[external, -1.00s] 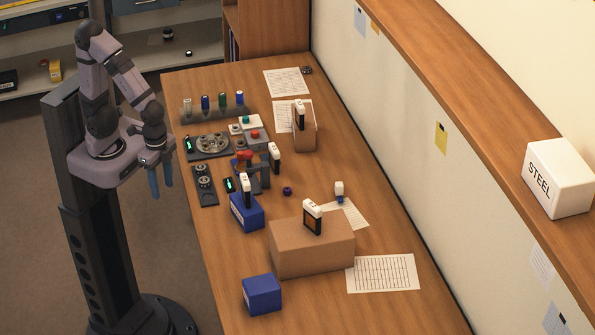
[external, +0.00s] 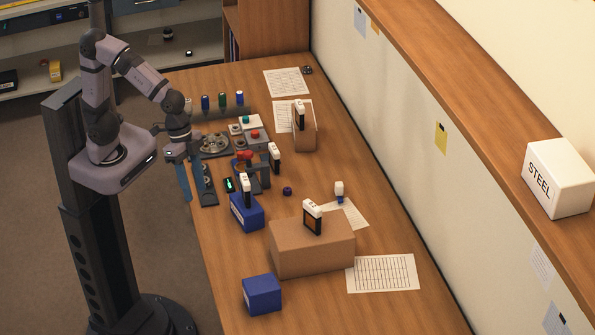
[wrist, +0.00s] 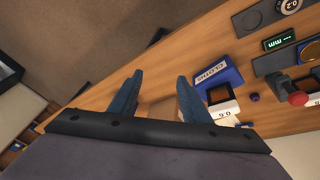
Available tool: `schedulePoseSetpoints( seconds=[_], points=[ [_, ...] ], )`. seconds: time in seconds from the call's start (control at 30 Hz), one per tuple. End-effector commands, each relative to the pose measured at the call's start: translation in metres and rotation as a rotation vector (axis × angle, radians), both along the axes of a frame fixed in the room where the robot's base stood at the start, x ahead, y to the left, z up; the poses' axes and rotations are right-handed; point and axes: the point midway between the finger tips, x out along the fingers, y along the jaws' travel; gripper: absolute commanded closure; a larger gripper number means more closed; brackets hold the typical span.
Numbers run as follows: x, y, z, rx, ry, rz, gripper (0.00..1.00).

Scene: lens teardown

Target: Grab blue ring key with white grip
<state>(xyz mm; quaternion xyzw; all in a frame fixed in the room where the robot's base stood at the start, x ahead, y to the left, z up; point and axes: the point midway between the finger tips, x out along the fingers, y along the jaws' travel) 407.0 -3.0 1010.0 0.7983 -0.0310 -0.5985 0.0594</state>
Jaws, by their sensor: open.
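A small key with a white grip (external: 339,187) and a blue lower part (external: 340,199) stands on the table, right of the middle, beside a paper sheet. My gripper (external: 194,188) is open and empty over the table's left edge, well to the left of the key. Its two blue fingers are spread apart in the wrist view (wrist: 160,79), with wood and floor between and beyond them. I cannot clearly make out the key in the wrist view.
A blue box (external: 247,213) with a white-topped black piece, a cardboard box (external: 312,249) and another blue box (external: 262,294) stand near the key. A small dark blue ring (external: 287,191) lies left of it. Devices and coloured cylinders crowd the table's far left.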

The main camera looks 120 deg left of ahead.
Motion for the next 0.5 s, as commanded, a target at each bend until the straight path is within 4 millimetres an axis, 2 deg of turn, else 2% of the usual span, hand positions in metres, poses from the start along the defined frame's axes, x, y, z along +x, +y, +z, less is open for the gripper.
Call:
schedulePoseSetpoints(
  seconds=[0.03,0.17,0.2,0.27,0.3,0.33,0.4,0.5],
  points=[
    [0.023,0.006,-0.006,-0.012,-0.049,0.019,0.56],
    [0.096,0.033,-0.004,-0.024,-0.222,0.076,0.56],
    [0.123,0.048,-0.003,-0.019,-0.287,0.103,0.56],
    [0.163,0.078,-0.002,0.003,-0.393,0.156,0.56],
    [0.188,0.103,0.000,0.025,-0.461,0.196,0.56],
    [0.204,0.121,0.002,0.046,-0.508,0.226,0.56],
    [0.230,0.160,0.006,0.094,-0.593,0.289,0.56],
    [0.253,0.211,0.009,0.165,-0.678,0.372,0.56]
  ],
)
